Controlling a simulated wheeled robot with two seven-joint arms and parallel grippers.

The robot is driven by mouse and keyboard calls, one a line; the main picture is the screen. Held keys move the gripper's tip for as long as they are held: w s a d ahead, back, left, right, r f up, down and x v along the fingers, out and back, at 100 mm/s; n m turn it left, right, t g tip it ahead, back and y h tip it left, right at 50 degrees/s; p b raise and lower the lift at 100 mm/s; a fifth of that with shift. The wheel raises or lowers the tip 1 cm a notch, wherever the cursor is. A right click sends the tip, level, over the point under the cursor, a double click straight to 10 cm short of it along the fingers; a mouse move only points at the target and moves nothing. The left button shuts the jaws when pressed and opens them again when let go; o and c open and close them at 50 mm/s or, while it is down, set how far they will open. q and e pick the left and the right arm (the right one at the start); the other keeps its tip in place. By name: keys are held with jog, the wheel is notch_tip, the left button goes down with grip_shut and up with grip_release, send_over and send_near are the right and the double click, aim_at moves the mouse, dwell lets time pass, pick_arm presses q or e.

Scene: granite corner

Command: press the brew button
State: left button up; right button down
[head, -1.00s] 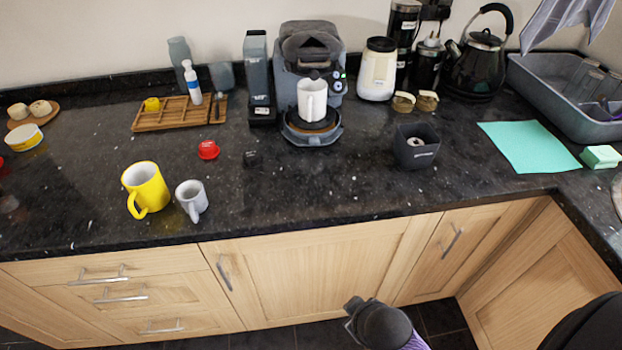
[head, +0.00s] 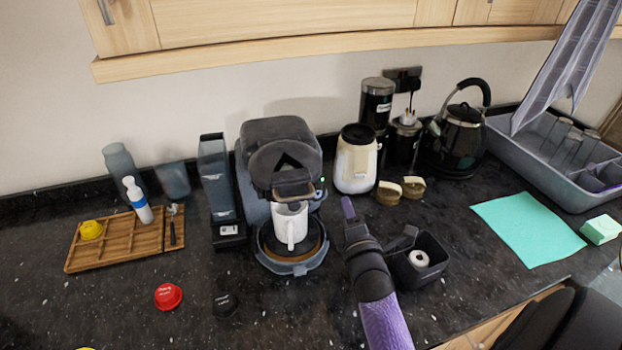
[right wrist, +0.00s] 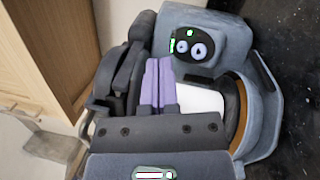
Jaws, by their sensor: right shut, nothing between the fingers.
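The grey coffee machine (head: 262,195) stands at the back of the counter with a white mug (head: 290,226) on its drip tray. In the right wrist view its side panel (right wrist: 189,36) shows two round buttons with pale icons and green lights. I cannot tell which one is the brew button (right wrist: 198,50). My right gripper (head: 348,208) is shut and empty, its purple fingers (right wrist: 158,84) together. It is raised over the counter just right of the machine, apart from it in the head view. The button faces are hidden in the head view. My left gripper is not in view.
A dark bin (head: 430,263) stands right of my right arm. A red capsule (head: 168,296) and a black capsule (head: 225,304) lie in front left. A cupboard (head: 280,25) hangs above.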

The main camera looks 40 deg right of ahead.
jog(key=shift+n+t, duration=0.3)
jog(key=w+f+b, duration=0.1)
jog(key=w+b, duration=0.1)
jog(key=w+f+b, duration=0.1)
jog(key=w+b, duration=0.1)
jog(key=b, duration=0.1)
jog(key=w+f+b, duration=0.1)
jog(key=w+b, duration=0.1)
jog(key=shift+w+d+f+b, duration=0.2)
jog(key=shift+w+f+b, duration=0.1)
jog(key=shift+w, duration=0.1)
jog(key=shift+w+f+b, duration=0.1)
jog(key=shift+w+b, duration=0.3)
jog(key=shift+w, duration=0.15)
dwell(0.5)
dwell(0.7)
